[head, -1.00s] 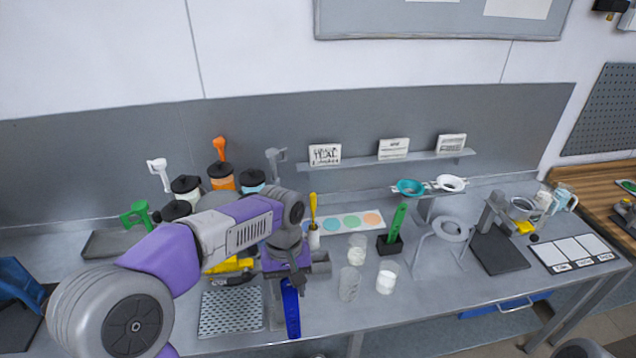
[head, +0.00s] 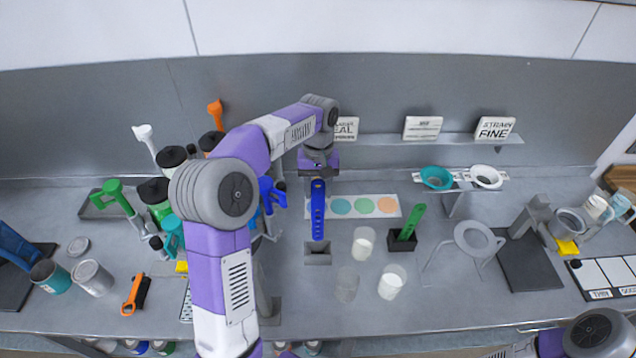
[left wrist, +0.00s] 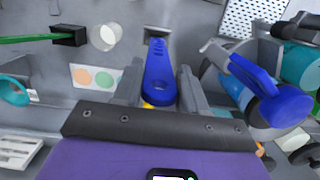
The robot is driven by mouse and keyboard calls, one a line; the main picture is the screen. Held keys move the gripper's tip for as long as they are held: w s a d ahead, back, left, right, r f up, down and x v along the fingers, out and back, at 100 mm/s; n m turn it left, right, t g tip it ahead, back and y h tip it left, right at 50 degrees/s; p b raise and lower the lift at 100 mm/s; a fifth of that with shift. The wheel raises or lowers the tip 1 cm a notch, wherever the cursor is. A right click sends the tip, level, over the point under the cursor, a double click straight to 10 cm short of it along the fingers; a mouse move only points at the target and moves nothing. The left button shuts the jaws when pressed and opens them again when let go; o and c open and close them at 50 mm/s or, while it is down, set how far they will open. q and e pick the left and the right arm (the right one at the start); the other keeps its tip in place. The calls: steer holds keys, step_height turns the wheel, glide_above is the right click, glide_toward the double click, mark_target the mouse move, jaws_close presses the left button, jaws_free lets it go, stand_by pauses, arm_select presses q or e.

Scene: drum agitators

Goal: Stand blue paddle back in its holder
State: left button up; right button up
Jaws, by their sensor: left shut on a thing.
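The blue paddle (head: 318,212) is long and flat, with holes along it. My left gripper (head: 318,176) is shut on its upper part, and it hangs roughly upright. In the left wrist view the paddle (left wrist: 160,75) lies between the two fingers (left wrist: 160,92) and points away to the holder. The holder, a small grey square block with a dark opening (head: 317,259), stands on the bench just below the paddle's lower end; it also shows in the left wrist view (left wrist: 158,31). My right gripper is out of view.
A green paddle (head: 411,221) stands in a black holder (head: 401,243) to the right. Clear beakers (head: 363,242) stand between, near the grey holder. A colour-dot card (head: 385,206) lies behind. Drums and a blue-handled device (left wrist: 270,95) crowd the left side.

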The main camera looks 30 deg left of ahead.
mark_target(318, 211)
arm_select(q)
steer(key=shift+w+a+f, duration=0.45)
steer(key=shift+w+a, duration=0.05)
steer(key=shift+w, duration=0.2)
steer(key=shift+f, duration=0.2)
steer(key=shift+s+f+b, duration=0.1)
steer(key=shift+f+b, duration=0.4)
steer(key=shift+f, duration=0.4)
step_height(318, 211, down, 3)
steer(key=shift+d+r+b, duration=0.1)
steer(key=shift+b, duration=1.15)
steer(key=shift+f+b, duration=1.7)
steer(key=shift+f, duration=1.35)
steer(key=o, duration=1.1)
steer(key=shift+o, duration=0.2)
